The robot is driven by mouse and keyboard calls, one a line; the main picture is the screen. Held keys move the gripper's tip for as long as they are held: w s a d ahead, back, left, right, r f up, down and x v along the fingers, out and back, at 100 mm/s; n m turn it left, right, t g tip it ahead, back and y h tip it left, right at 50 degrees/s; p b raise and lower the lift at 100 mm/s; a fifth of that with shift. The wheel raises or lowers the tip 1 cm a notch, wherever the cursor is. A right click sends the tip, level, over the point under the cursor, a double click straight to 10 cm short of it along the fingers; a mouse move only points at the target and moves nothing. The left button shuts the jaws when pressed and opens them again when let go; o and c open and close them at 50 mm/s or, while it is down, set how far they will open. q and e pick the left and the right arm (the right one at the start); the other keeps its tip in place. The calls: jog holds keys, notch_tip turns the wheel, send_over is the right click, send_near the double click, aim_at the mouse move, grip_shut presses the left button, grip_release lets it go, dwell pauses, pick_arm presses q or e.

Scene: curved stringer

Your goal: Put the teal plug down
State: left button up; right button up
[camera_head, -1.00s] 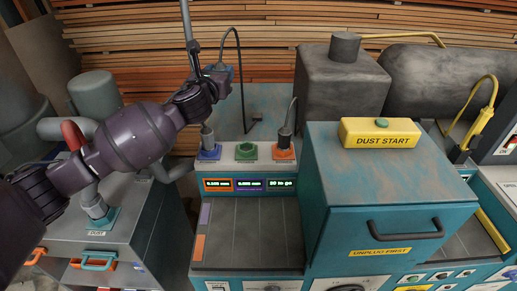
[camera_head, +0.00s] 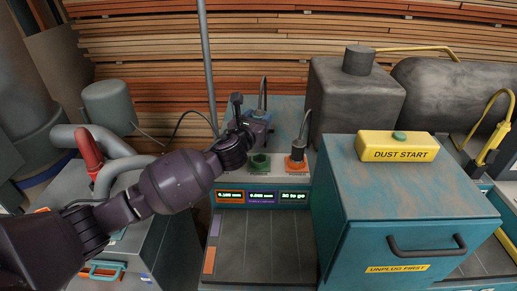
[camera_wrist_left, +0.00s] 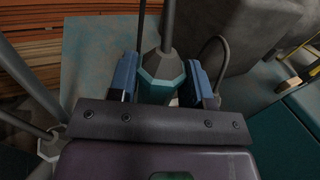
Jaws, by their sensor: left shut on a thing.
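My left gripper (camera_head: 258,122) is shut on the teal plug. In the left wrist view the plug (camera_wrist_left: 160,78) shows a pale faceted collar, a teal lower part and a grey stem between my blue fingers. In the head view the gripper and plug are just above and behind the green socket (camera_head: 260,161), apart from it as far as I can see. The plug's lower end is hidden. The orange socket (camera_head: 296,164) to the right holds a grey plug (camera_head: 303,132). My arm hides the blue socket. My right gripper is not in view.
A teal cabinet (camera_head: 400,225) with a yellow DUST START box (camera_head: 396,147) stands to the right. Small displays (camera_head: 265,197) sit below the sockets. A red handle (camera_head: 88,150) and grey pipes are at left. Stacked boards fill the back.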

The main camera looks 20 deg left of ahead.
pick_arm(q)
notch_tip(320, 180, down, 5)
jog(key=shift+r+b, duration=0.1)
jog(key=shift+b, duration=0.3)
jog(key=shift+f, duration=0.45)
notch_tip(320, 180, down, 4)
jog(key=shift+b, duration=0.7)
jog(key=shift+f, duration=0.15)
jog(key=o, duration=1)
jog(key=shift+r, duration=0.2)
jog(key=shift+s+f, duration=0.1)
jog(key=shift+s, duration=0.2)
jog(key=s, duration=0.3)
jog(key=s+a, duration=0.1)
jog(key=s, duration=0.7)
jog(key=shift+s+a+p, duration=0.15)
jog(key=shift+p, duration=0.15)
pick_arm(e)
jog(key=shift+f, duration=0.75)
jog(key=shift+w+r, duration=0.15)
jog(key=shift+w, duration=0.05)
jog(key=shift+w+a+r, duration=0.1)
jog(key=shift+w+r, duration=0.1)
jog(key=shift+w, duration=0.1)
